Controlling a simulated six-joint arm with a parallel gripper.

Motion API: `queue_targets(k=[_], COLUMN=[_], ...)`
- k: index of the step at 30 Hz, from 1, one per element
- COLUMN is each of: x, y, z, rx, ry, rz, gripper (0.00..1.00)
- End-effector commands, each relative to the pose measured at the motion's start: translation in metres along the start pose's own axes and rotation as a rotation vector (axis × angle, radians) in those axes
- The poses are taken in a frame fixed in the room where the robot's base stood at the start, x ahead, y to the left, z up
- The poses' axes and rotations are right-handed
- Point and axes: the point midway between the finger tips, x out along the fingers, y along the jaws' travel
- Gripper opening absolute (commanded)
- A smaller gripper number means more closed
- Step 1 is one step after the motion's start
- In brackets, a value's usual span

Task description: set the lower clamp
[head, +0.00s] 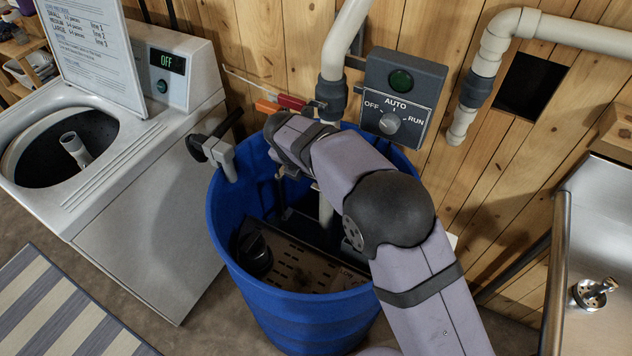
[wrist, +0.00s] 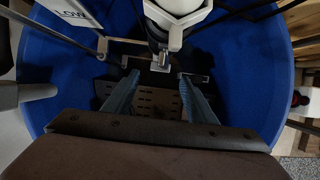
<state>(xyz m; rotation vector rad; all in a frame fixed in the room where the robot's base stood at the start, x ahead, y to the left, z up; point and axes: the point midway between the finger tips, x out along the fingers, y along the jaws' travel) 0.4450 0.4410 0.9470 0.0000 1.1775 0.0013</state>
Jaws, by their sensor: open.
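The wrist view looks down into the blue tub (wrist: 265,75). A white pipe fitting (wrist: 180,8) runs in from the top, with a pale angular collar and a small metal tab (wrist: 160,62) below it. This looks like the lower clamp, though I cannot tell its exact shape or whether it is closed. A "LOW" label (wrist: 83,12) is at upper left. My gripper (wrist: 158,77) is open, with its two blue-grey fingers apart just below the tab and nothing between them. In the head view my arm hides the gripper and most of the pipe in the tub (head: 305,315).
A dark perforated plate (head: 295,265) lies low inside the tub. A washing machine (head: 150,200) stands left. A control box (head: 403,95), its knob near AUTO, hangs behind. A black-handled grey clip (head: 222,155) grips the tub's left rim. A steel counter (head: 600,230) is at right.

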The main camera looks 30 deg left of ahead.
Motion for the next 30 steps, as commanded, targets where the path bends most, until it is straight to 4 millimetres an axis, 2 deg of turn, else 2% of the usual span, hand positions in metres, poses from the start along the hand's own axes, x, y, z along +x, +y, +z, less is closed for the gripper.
queue_targets(k=[12,18,26,27,30], x=[0.05,0.059,0.061,0.061,0.06], y=[-0.001,-0.001,-0.001,-0.001,-0.001], z=[0.0,0.0,0.0,0.0,0.0], rx=[0.0,0.001,0.001,0.001,0.001], ry=[0.002,0.0,0.0,0.0,0.0], rz=[-0.003,0.0,0.0,-0.001,-0.001], gripper=[0.52,0.52,0.52,0.47,0.23])
